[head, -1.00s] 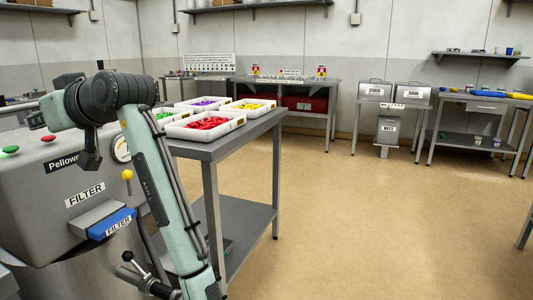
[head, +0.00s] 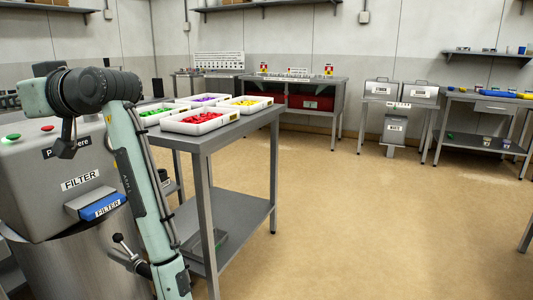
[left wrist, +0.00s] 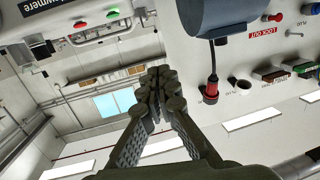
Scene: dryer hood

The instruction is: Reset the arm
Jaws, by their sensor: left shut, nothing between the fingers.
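My left arm (head: 146,185) rises from the bottom of the head view and bends at a dark joint near the upper left. In the left wrist view my left gripper (left wrist: 155,85) is shut, its dark fingers together with nothing between them. The fingers stand apart from the panel fittings around them. I cannot clearly make out the gripper's fingers in the head view. My right gripper is in neither view.
A grey machine (head: 30,190) with a blue-fronted filter drawer (head: 100,206) stands close behind my left arm. A steel table (head: 200,142) with several trays stands beside it. In the left wrist view a cable with a red plug (left wrist: 211,88) hangs near the gripper. Open floor (head: 350,210) lies at right.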

